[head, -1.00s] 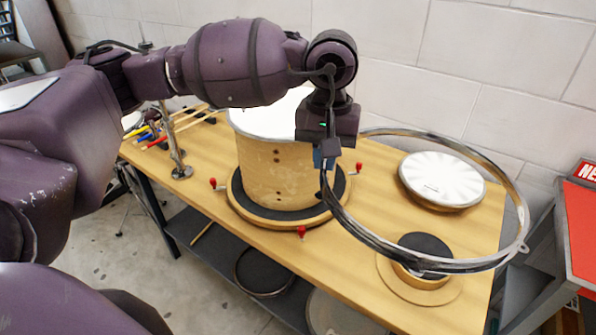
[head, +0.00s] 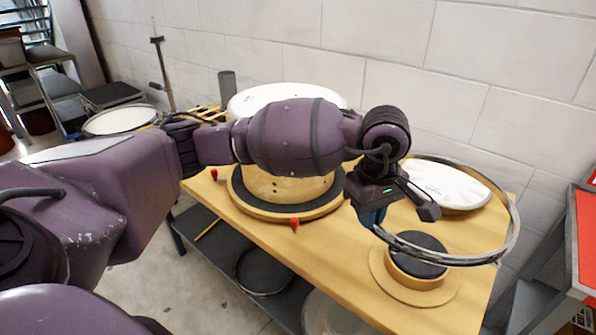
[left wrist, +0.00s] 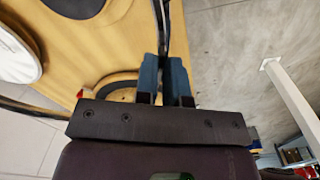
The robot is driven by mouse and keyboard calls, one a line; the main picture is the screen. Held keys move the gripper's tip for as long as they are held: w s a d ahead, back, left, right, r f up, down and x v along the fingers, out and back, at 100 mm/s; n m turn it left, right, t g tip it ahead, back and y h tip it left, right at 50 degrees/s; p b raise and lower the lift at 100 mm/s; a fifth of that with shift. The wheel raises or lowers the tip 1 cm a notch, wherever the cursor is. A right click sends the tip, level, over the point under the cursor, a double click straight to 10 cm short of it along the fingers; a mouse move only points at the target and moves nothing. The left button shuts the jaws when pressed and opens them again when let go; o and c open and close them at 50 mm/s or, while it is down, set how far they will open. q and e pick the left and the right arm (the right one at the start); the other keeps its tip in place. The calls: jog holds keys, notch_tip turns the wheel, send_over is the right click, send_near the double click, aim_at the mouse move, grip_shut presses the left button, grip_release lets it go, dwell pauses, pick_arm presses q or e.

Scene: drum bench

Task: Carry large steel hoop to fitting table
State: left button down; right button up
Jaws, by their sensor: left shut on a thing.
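The large steel hoop (head: 513,225) hangs in the air on the right of the head view, above the wooden bench (head: 345,285). My left gripper (head: 370,217) is shut on its near left rim. In the left wrist view, the hoop's dark rim (left wrist: 163,25) runs between the blue fingers of my left gripper (left wrist: 165,82). The hoop is tilted, and its far side passes in front of a white drumhead. Part of the rim is hidden behind my gripper. My right gripper is not in view. I cannot tell which surface is the fitting table.
A drum shell with a white head (head: 285,97) stands on a dark round pad, partly behind my arm. A round wooden stand with a dark top (head: 417,255) lies beneath the hoop. A white drumhead (head: 447,185) lies behind it. A red-topped surface (head: 585,240) is at the right edge.

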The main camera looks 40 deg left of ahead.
pick_arm(q)
jog(key=shift+d+f, duration=0.1)
jog(key=shift+f, duration=0.2)
jog(key=b, duration=0.1)
send_over(356, 288)
notch_tip(356, 288, down, 15)
jog(key=shift+f, duration=0.35)
notch_tip(356, 288, down, 4)
jog(key=shift+r+b, duration=0.1)
jog(key=shift+b, duration=0.4)
jog(key=shift+f, duration=0.2)
jog(key=shift+r, duration=0.1)
